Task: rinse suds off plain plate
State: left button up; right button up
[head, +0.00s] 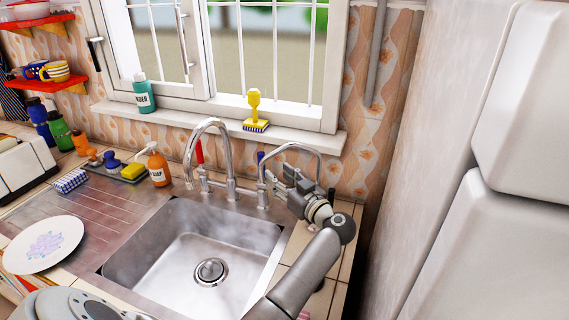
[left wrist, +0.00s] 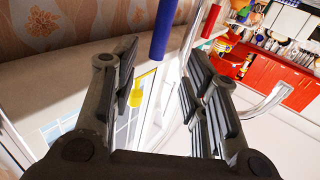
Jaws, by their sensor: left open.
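A white plate (head: 25,258) with a pale lilac-blue patch in its middle is at the left, by the ribbed drainboard; I cannot tell whether the patch is print or suds. The steel sink (head: 140,250) is empty. Behind it stand curved taps, with a red handle (head: 199,152) and a blue handle (head: 261,157). My left gripper (head: 277,178) is open beside the blue handle. In the left wrist view, the blue handle (left wrist: 163,28) shows beyond and between the spread fingers, with the red handle (left wrist: 211,20) to its right. My right gripper is out of view.
A yellow brush (head: 255,112) and a green bottle (head: 142,94) are on the windowsill. A tall white unit (head: 440,200) bounds the right side.

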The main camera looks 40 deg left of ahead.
pick_arm(q)
jog(key=p+x, duration=0.1)
jog(key=x, duration=0.8)
jog(key=shift+w+a, duration=0.1)
jog(key=shift+a, duration=0.25)
jog(key=shift+w+a, duration=0.1)
jog(key=shift+a, duration=0.2)
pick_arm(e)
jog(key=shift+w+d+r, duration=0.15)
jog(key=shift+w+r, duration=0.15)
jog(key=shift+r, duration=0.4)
